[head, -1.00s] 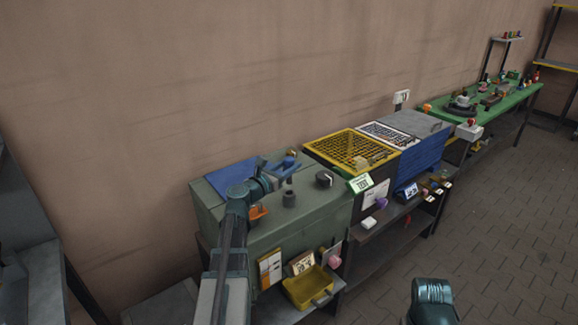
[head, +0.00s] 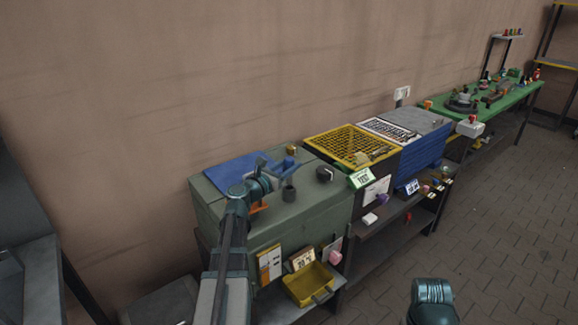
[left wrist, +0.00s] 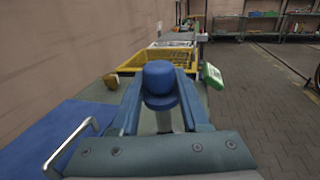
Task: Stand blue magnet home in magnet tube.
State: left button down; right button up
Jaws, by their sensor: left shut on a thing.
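My left gripper (head: 287,164) reaches in from the left over the green cabinet top, its blue fingers near the tube. In the left wrist view the left gripper (left wrist: 160,95) is shut on the blue magnet (left wrist: 160,78), a rounded blue piece with a wider lower part, which looks upright. The magnet is hard to tell apart from the blue fingers in the head view. The dark grey magnet tube (head: 288,195) stands upright on the cabinet top just below the fingers. I cannot tell whether the magnet touches it.
A blue mat (head: 232,172) lies at the cabinet's back left. A brass piece (head: 291,149) and a dark knob (head: 325,175) are near the tube. A yellow grid tray (head: 350,136) and green sign (head: 361,179) are to the right. A yellow bin (head: 308,285) is below in front.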

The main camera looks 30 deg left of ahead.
aim_at(289, 158)
pick_arm(q)
jog(key=shift+f+b, duration=0.5)
jog(key=shift+f, duration=0.05)
jog(key=shift+r+p, duration=0.25)
jog(key=shift+p, duration=0.05)
jog(key=shift+r+p, duration=1.8)
jog(key=shift+r, duration=0.05)
jog(key=shift+f+b, duration=2.05)
jog(key=shift+f, duration=0.05)
jog(key=shift+c, duration=1.6)
grip_release()
jog(key=shift+r, duration=0.1)
